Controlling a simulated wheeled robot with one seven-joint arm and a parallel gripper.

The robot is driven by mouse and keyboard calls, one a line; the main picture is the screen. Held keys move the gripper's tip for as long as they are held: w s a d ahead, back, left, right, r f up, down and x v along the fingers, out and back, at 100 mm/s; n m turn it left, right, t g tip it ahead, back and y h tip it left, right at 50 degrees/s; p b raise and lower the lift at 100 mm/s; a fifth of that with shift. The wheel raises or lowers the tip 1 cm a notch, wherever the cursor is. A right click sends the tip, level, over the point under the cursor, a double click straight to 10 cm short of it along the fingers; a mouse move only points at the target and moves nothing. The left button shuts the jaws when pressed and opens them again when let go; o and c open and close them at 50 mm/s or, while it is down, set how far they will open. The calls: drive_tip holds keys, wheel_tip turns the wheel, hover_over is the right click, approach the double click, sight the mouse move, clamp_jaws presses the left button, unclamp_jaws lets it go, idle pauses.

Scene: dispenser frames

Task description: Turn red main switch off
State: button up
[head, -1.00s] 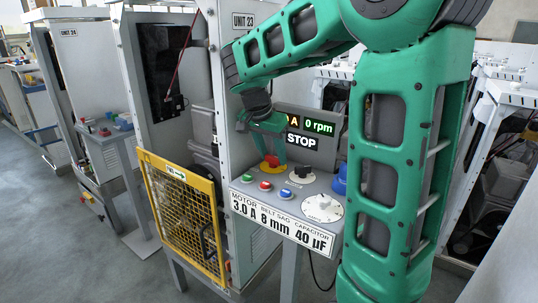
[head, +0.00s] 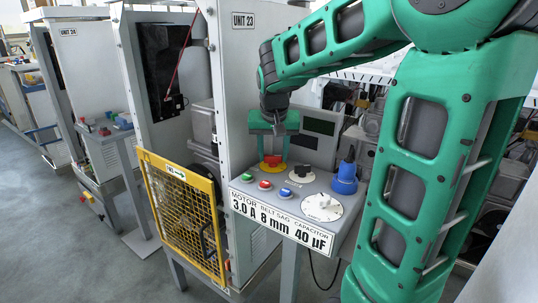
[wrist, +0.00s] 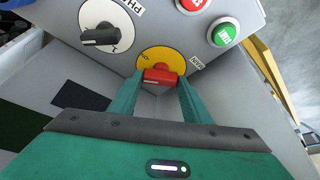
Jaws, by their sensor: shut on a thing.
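The red main switch (head: 272,160) sits on a yellow round plate at the back left of the grey sloped panel. In the wrist view its red handle (wrist: 160,77) lies crosswise between my fingertips, over the yellow plate (wrist: 160,58). My gripper (head: 273,153) reaches down from above and is shut on the handle, one green finger at each end. The display (head: 320,126) behind the panel is dark, and so is the smaller one below it. Part of the plate's lettering is hidden by the fingers and handle.
A yellow mesh guard (head: 184,215) stands at the left. The cabinet wall rises beside my gripper.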

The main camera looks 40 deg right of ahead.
drive_tip(key=n, duration=0.2)
drive_tip(key=n+y, duration=0.1)
drive_tip(key=n, duration=0.1)
drive_tip(key=shift+d+r+n+t+y, duration=0.1)
drive_tip(key=shift+d+n+t+y, duration=0.05)
drive_tip(key=shift+n+t+y, duration=0.2)
drive_tip(key=shift+d+n+y, duration=0.15)
drive_tip(key=shift+n+y, duration=0.8)
drive_tip(key=shift+n, duration=1.5)
drive_tip(key=o, duration=1)
drive_tip(key=shift+o, duration=0.2)
drive_tip(key=v, duration=1)
drive_tip(key=shift+s+r, duration=0.15)
drive_tip(key=shift+r, duration=0.1)
